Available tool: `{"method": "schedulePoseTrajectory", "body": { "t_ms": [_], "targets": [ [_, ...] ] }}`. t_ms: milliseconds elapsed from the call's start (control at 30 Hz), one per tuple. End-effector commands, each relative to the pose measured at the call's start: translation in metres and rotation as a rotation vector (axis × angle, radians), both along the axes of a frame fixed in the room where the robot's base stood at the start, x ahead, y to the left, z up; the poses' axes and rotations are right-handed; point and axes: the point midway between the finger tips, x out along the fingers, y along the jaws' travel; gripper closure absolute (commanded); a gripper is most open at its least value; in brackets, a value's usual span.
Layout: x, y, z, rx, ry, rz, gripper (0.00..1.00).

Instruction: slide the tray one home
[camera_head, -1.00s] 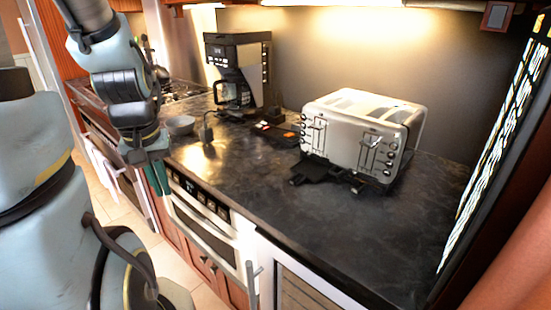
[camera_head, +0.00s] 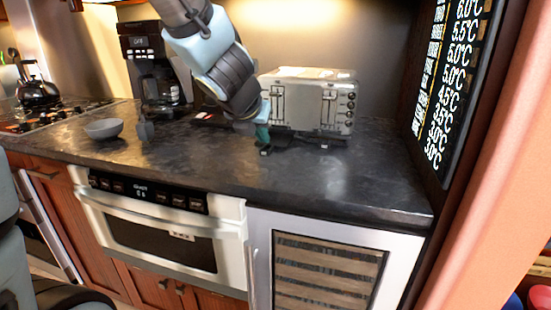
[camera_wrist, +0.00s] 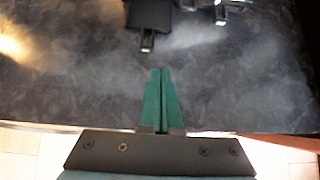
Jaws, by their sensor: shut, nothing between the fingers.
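A dark flat tray (camera_wrist: 150,14) with a small end tab sticks out from under the front of the silver toaster (camera_head: 308,101). In the head view my gripper partly hides this tray (camera_head: 266,151). Another dark piece with a light tab (camera_wrist: 220,14) shows further right under the toaster. My gripper (camera_head: 262,141) is over the counter in front of the toaster's left part. In the wrist view its teal fingers (camera_wrist: 160,73) are together and empty, pointing toward the tray's tab with a gap showing between.
The dark countertop (camera_head: 345,187) is clear to the right and front. A coffee maker (camera_head: 158,70) and grey bowl (camera_head: 103,129) stand at left. The microwave drawer (camera_head: 160,235) and a glass-fronted cooler (camera_head: 325,272) are below the counter. A tall dark panel (camera_head: 455,80) bounds the right.

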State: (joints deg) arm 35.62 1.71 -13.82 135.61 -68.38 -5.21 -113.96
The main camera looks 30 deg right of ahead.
Motion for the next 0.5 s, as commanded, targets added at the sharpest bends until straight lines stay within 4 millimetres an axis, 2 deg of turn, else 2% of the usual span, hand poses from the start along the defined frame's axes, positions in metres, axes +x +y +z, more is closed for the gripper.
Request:
{"method": "schedulePoseTrajectory", "body": {
  "t_ms": [167, 500],
  "targets": [
    [0.004, -0.008, -0.010, -0.023, 0.018, 0.029, 1.00],
    [0.037, -0.038, -0.058, -0.020, 0.018, 0.027, 1.00]
  ]
}}
